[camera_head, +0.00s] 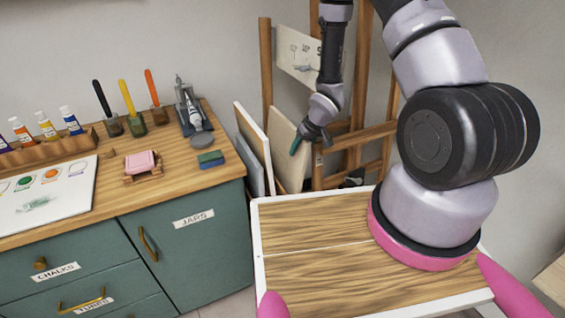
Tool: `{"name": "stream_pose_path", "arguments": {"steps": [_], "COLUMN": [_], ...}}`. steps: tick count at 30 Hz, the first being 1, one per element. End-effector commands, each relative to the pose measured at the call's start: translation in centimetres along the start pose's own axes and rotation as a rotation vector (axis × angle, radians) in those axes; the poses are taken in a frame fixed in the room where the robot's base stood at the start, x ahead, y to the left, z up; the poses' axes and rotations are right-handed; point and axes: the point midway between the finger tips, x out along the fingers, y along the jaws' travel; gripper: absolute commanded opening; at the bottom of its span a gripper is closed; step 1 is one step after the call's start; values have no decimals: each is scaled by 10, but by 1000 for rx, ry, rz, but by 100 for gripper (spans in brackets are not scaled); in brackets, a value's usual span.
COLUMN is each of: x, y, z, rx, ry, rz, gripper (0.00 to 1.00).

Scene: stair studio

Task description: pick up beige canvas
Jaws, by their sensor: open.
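The beige canvas (281,142) leans upright in a stack between the cabinet's right side and the wooden easel. It is the rightmost panel of the stack, and its right part is partly hidden behind my gripper. My gripper (309,146) hangs from the arm at the canvas's right side, with its fingers pointing down. A teal fingertip overlaps the canvas's right edge in the picture. The jaws are open. I cannot tell whether a finger touches the canvas or whether the canvas lies between the fingers.
A white-faced canvas (253,143) and a grey-blue panel (250,166) lean just left. The easel (267,75) stands behind, holding a sketch board (298,55). The teal cabinet (190,258) bounds the left; its top (170,143) holds brushes in jars, paint tubes, a pink block and sponges.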

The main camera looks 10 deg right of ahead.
Motion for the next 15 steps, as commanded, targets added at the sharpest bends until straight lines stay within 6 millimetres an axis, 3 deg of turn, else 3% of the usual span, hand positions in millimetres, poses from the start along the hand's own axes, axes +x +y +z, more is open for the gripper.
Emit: {"name": "stream_pose_path", "arguments": {"steps": [9, 10, 14, 15], "x": [9, 9, 8, 8], "y": [0, 0, 0, 0], "z": [0, 0, 0, 0], "rx": [0, 0, 0, 0], "ry": [0, 0, 0, 0], "rz": [0, 0, 0, 0], "gripper": [60, 56, 6, 0]}}
